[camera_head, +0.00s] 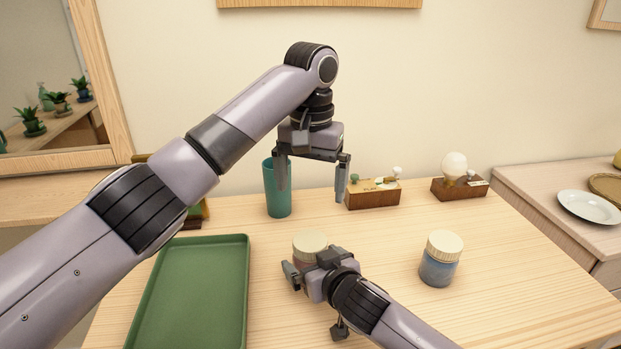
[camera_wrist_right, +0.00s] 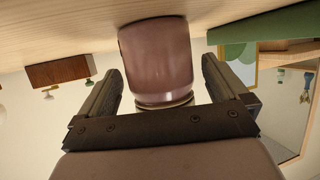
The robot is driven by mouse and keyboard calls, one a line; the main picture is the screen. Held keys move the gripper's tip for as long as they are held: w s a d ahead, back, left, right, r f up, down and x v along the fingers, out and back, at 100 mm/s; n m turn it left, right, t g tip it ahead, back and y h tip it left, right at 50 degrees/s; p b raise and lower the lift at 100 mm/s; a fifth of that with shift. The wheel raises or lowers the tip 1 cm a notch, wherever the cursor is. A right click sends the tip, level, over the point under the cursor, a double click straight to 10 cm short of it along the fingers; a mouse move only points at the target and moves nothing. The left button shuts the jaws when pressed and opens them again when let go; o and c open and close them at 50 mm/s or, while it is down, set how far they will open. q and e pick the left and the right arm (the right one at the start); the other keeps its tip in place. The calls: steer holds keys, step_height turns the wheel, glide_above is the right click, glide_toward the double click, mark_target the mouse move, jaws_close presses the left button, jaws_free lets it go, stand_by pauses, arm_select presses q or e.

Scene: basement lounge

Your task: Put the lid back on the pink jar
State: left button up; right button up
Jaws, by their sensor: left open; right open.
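The pink jar (camera_wrist_right: 157,55) stands upright on the table; the right wrist view shows it upside down. In the head view its body is mostly hidden by my right gripper (camera_head: 308,280), and a round cream top (camera_head: 310,240) shows above it. This top resembles a lid; I cannot tell how it is seated. My right gripper is open, with its fingers on either side of the jar in the wrist view and gaps showing. My left gripper (camera_head: 312,193) is open and empty, pointing down above the table behind the jar.
A blue jar with a cream lid (camera_head: 440,260) stands to the right. A green tray (camera_head: 200,300) lies at left. A teal cup (camera_head: 278,195) and two wooden boxes (camera_head: 373,198) (camera_head: 460,188) stand at the back. The table's right front is clear.

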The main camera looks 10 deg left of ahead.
steer(key=shift+v, duration=3.25)
steer(key=shift+s+f, duration=0.1)
